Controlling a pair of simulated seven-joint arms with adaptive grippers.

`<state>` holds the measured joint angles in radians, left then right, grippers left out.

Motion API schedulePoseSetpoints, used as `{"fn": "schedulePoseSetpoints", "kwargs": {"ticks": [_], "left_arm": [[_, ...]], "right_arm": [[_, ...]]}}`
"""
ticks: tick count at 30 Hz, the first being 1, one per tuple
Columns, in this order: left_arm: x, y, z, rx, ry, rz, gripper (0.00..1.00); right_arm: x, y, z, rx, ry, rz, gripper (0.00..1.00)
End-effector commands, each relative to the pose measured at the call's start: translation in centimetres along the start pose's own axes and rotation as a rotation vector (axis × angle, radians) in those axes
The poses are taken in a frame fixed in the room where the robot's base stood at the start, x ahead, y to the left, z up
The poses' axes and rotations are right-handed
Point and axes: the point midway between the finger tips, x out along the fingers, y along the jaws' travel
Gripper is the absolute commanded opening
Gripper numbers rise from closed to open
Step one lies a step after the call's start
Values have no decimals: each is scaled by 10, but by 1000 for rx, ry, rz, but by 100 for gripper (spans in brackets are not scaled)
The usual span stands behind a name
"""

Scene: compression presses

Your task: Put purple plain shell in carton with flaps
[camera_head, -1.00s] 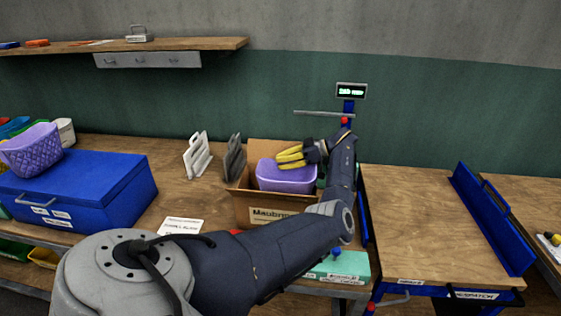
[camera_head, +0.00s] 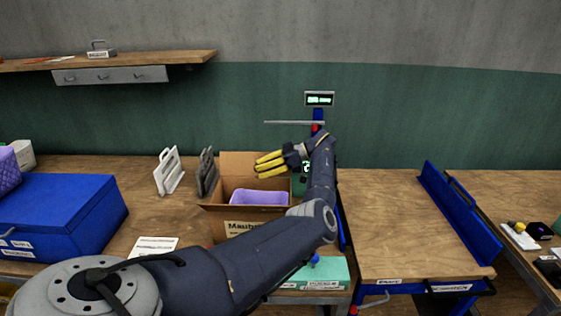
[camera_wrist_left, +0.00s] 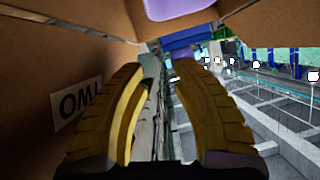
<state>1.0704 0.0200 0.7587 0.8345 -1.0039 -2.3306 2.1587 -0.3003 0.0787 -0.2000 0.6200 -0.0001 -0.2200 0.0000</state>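The purple plain shell (camera_head: 259,197) sits inside the carton with flaps (camera_head: 241,228), its upper part showing above the front wall in the head view. A piece of it also shows at the top of the left wrist view (camera_wrist_left: 172,8). My left gripper (camera_head: 258,166), with yellow fingers, is above the carton and apart from the shell. Its two fingers stand apart with nothing between them in the left wrist view (camera_wrist_left: 160,110). The shell's lower part is hidden by the carton wall. My right gripper is not in view.
A blue lidded box (camera_head: 65,215) stands at the left of the bench. Grey upright holders (camera_head: 206,173) are just left of the carton. A green box (camera_head: 318,275) is in front, and a blue-railed table (camera_head: 405,225) with clear wood is at right.

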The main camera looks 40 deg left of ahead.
Motion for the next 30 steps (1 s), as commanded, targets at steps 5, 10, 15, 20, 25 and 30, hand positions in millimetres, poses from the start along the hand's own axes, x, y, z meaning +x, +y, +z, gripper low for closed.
{"fn": "schedulePoseSetpoints", "kwargs": {"ticks": [5, 10, 15, 20, 25, 30], "left_arm": [[-36, 1, -1, 2, -4, 2, 27], [-61, 1, -2, 1, -3, 1, 27], [-75, 1, -2, 0, -1, -1, 27], [-84, 1, -2, -1, -1, -1, 27], [-90, 0, -2, -2, -1, 0, 27], [-92, 0, -2, -3, -1, 1, 27]], "right_arm": [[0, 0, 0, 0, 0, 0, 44], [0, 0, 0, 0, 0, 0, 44], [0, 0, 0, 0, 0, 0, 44], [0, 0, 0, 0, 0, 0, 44], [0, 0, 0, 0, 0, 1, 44], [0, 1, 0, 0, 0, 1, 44]]}}
